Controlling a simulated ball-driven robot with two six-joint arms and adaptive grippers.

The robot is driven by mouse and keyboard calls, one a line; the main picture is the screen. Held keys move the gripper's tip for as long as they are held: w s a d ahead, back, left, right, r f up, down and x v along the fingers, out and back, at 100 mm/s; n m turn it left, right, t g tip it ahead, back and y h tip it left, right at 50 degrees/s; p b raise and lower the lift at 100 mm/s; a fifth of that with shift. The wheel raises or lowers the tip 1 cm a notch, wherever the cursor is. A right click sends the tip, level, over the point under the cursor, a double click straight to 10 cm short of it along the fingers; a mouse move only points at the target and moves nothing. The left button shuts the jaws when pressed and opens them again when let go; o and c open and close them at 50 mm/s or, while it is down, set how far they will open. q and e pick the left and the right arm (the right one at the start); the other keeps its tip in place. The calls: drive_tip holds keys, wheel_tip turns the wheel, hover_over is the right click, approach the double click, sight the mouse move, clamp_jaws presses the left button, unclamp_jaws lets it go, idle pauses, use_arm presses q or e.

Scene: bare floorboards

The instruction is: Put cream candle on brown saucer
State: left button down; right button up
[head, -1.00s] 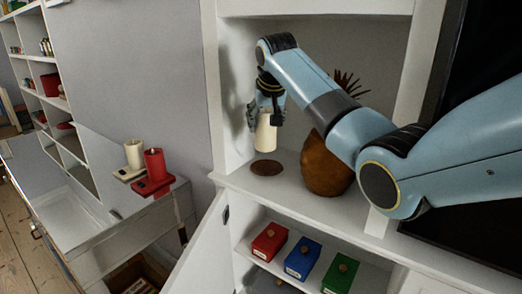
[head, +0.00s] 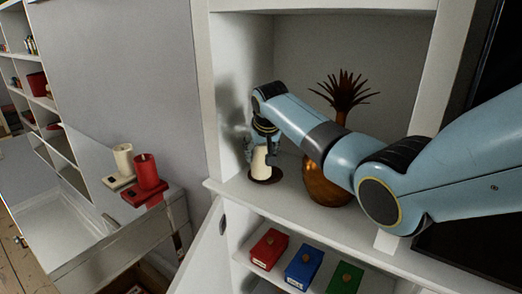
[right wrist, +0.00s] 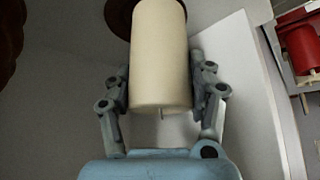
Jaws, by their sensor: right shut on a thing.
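The cream candle (head: 260,163) is held upright or slightly tilted by my right gripper (head: 259,151), over the brown saucer (head: 275,178) on the cabinet shelf. Its lower end overlaps the saucer in the head view; I cannot tell whether they touch. In the right wrist view the candle (right wrist: 160,55) is between the two fingers of my right gripper (right wrist: 161,88), wick end toward the camera. Part of the brown saucer (right wrist: 118,16) shows behind its far end, the rest hidden. My left gripper is not in view.
A brown vase (head: 322,182) with a spiky plant stands right of the saucer, behind my right arm. Red (head: 269,249), blue (head: 304,263) and green (head: 345,279) boxes sit on the shelf below. Another cream candle (head: 123,160) and a red candle (head: 147,172) stand at left.

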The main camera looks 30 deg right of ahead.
drive_tip(key=shift+w+a+r, duration=0.1)
drive_tip(key=shift+w+a, duration=0.05)
drive_tip(key=shift+a, duration=0.15)
drive_tip(key=shift+d+f, duration=0.15)
drive_tip(key=shift+f, duration=0.45)
drive_tip(key=o, duration=1.4)
drive_tip(key=shift+r, duration=0.25)
drive_tip(key=v, duration=1.2)
drive_tip(key=shift+r+p, duration=0.3)
drive_tip(key=shift+r, duration=0.05)
